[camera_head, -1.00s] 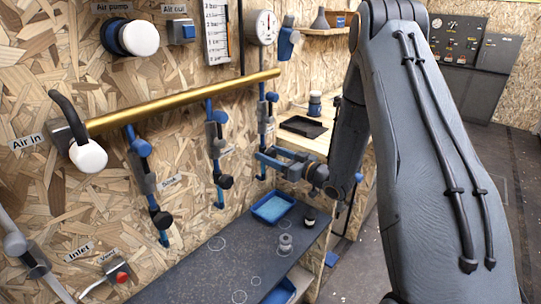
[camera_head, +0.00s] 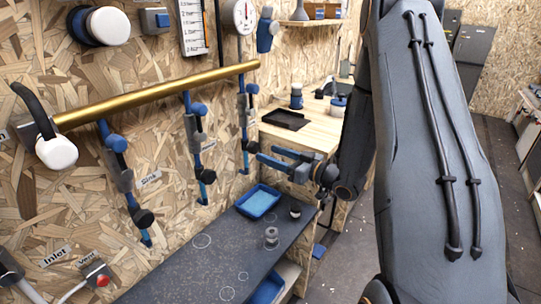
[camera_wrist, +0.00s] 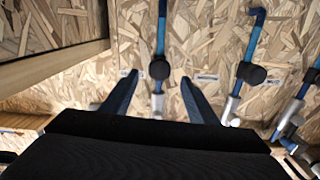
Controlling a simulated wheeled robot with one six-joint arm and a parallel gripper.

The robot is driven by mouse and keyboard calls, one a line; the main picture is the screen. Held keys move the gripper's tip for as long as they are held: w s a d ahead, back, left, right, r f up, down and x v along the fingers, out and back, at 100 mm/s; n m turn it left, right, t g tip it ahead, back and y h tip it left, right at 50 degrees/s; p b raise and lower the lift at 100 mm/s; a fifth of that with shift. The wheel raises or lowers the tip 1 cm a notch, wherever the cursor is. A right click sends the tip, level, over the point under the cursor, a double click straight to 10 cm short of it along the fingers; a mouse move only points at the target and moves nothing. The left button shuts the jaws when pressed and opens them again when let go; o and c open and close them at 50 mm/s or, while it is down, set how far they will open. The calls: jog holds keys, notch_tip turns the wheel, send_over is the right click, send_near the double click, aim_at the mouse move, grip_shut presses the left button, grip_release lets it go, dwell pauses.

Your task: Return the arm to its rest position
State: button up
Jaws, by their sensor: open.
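My gripper (camera_head: 283,165) is in the middle of the head view, in front of the chipboard wall and above the dark bench. Its blue fingers point left toward the wall and are apart, with nothing between them. In the wrist view my gripper (camera_wrist: 160,100) shows two spread fingers facing the wall. A blue pipe with a dark knob (camera_wrist: 160,68) shows between them, further back; I cannot tell the exact distance. My arm fills the right of the head view, bent, with its upper end out of frame.
A brass pipe (camera_head: 160,93) runs along the wall, with several blue valve drops below it. The dark bench (camera_head: 190,272) holds a blue tray (camera_head: 259,202), a grey metal part (camera_head: 271,236) and a small dark jar (camera_head: 295,210). A wooden worktop (camera_head: 310,135) stands behind. Floor at right is open.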

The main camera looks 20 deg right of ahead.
jog(key=shift+w+f+g+h, duration=0.25)
jog(key=shift+w+g+h, duration=0.15)
jog(key=shift+w+h, duration=0.55)
jog(key=s+a+m+g+h, duration=0.2)
jog(key=s+g, duration=0.4)
jog(key=s, duration=0.9)
jog(key=s+a+m+g+h, duration=0.3)
jog(key=s+g+h, duration=0.3)
jog(key=s, duration=0.9)
jog(key=shift+s+m+g+h, duration=0.35)
jog(key=shift+m+g, duration=0.25)
jog(key=shift+g, duration=0.1)
